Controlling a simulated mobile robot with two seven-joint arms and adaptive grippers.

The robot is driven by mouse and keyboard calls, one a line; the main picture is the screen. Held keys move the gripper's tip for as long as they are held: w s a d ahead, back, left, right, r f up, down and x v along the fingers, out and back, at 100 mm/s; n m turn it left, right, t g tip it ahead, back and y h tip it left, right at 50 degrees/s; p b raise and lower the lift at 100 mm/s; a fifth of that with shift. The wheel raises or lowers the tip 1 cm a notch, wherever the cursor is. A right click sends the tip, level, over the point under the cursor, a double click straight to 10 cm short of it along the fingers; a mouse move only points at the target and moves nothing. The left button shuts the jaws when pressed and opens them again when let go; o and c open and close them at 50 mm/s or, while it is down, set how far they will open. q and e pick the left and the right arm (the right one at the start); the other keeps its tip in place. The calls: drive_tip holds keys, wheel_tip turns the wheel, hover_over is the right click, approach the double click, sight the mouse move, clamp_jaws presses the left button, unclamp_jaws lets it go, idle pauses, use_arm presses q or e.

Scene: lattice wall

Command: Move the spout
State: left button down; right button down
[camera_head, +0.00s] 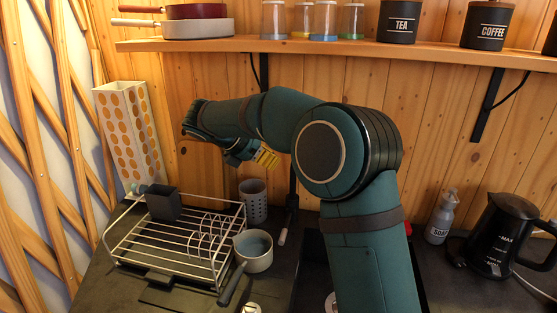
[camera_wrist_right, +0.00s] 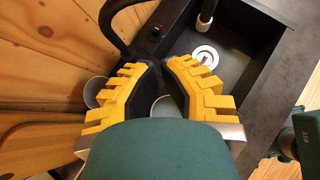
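The black spout (camera_head: 292,205) stands behind the sink, left of my right arm in the head view; its pale tip hangs over the sink edge. My arm hides part of it. In the right wrist view a black curved tube (camera_wrist_right: 112,22) and a black tube end with a pale tip (camera_wrist_right: 205,18) show at the top, beyond the fingers. My right gripper (camera_head: 266,157) is above and left of the spout in the head view. Its yellow fingers (camera_wrist_right: 158,68) are apart in the wrist view, with no spout between them. My left gripper is not in view.
A wire dish rack (camera_head: 130,262), a small pot (camera_head: 254,262) and a grey perforated cup (camera_head: 253,207) stand left of the sink. A soap bottle (camera_head: 440,218) and black kettle (camera_head: 497,235) stand right. A wooden shelf (camera_head: 350,47) runs above. The sink drain (camera_wrist_right: 205,57) is visible.

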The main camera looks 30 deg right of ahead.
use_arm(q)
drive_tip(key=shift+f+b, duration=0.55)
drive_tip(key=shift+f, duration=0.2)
use_arm(e)
drive_tip(key=d+f, duration=0.5)
drive_tip(key=d, duration=0.5)
drive_tip(key=shift+s, duration=0.2)
drive_tip(key=shift+d, duration=0.15)
